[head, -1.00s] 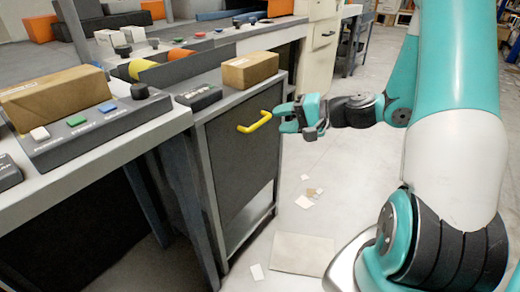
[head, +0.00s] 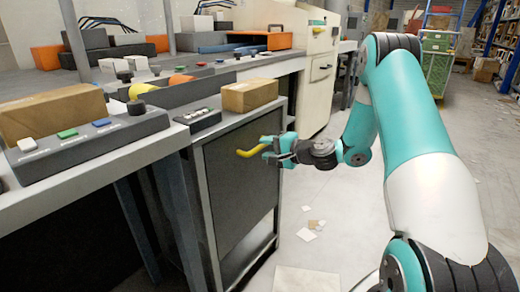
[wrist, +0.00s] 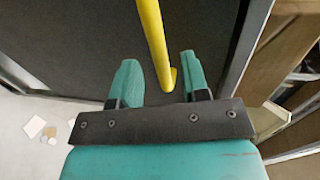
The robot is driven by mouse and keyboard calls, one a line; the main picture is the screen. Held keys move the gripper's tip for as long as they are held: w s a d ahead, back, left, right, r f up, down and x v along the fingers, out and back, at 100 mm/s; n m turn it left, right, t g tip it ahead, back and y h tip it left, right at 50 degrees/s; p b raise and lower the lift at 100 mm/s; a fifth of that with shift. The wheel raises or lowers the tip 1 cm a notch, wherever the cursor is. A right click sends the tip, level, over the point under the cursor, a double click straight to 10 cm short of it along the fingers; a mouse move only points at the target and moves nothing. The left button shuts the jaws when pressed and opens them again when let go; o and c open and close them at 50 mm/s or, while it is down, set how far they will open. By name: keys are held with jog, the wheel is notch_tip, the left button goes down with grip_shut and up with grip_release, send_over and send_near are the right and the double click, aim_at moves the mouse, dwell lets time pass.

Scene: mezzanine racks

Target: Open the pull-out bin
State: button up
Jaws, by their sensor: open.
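The pull-out bin (head: 238,195) is a dark grey panel set in a grey frame under the bench. A yellow bar handle (head: 248,152) stands out near the top of the panel. My gripper (head: 268,149) is at the right end of the handle. In the wrist view my gripper (wrist: 158,80) has its two teal fingers apart, and the yellow handle (wrist: 153,40) runs between and beyond them. I cannot tell whether either finger touches the handle. The panel (wrist: 85,50) fills the background behind the fingers. The bin's inside is hidden.
A cardboard box (head: 250,95) sits on the bench top above the bin. A control box with buttons (head: 85,137) stands to the left. Paper scraps (head: 308,232) lie on the floor to the right, where the floor is otherwise mostly clear.

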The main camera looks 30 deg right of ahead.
aim_at(262, 148)
jog(key=shift+x, duration=1.65)
grip_shut()
